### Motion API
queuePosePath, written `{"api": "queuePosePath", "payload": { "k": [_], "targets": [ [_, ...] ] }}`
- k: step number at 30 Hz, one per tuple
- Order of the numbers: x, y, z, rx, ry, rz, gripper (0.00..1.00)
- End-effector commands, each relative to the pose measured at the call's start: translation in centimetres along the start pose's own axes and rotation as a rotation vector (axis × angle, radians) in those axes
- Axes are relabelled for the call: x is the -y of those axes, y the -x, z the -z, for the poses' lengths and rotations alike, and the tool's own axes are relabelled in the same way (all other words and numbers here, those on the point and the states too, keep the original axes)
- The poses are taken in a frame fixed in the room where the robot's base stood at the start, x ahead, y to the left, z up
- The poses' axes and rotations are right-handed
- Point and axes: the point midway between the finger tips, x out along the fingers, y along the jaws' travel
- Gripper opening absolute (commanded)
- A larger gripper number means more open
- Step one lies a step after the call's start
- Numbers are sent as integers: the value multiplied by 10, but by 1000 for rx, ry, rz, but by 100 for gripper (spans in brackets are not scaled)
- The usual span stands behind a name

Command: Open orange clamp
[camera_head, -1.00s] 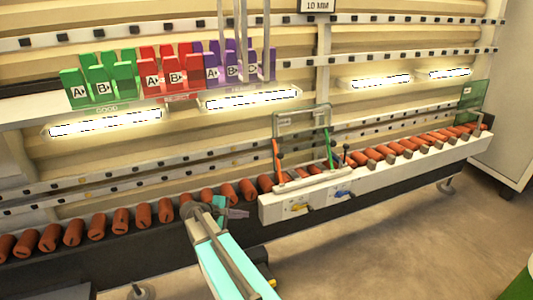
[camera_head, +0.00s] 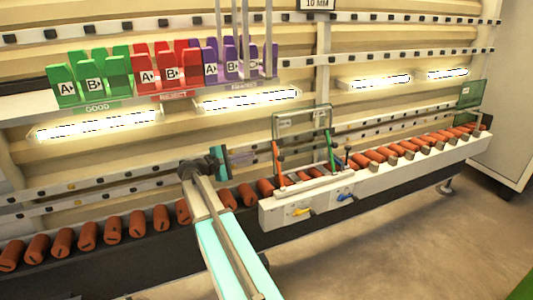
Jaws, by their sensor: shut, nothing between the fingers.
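The orange clamp (camera_head: 277,160) stands at the left end of the white fixture on the conveyor, its orange lever roughly upright. A green clamp lever (camera_head: 330,150) stands further right on the same fixture. My gripper (camera_head: 243,158) is raised above the conveyor rollers, to the left of the orange clamp in the picture and pointing towards it. A gap shows between the fingertips and the lever. The fingers are shut and empty. The clamp's base is small and hard to make out.
A clear framed panel (camera_head: 302,122) rises behind the clamps. The white fixture (camera_head: 305,203) has a yellow and a blue handle on its front. Orange rollers (camera_head: 110,229) line the conveyor on both sides. Green, red and purple bins (camera_head: 165,68) hang above, behind the arm.

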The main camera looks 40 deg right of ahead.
Motion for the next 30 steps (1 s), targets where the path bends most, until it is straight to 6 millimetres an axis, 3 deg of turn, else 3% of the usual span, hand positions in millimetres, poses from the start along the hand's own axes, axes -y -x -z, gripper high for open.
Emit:
{"api": "queuePosePath", "payload": {
  "k": [10,24,30],
  "targets": [
    [1,-19,0,2,-1,3,0],
    [2,-82,-1,4,-1,4,0],
    [1,-99,-1,4,-1,4,0]
  ]
}}
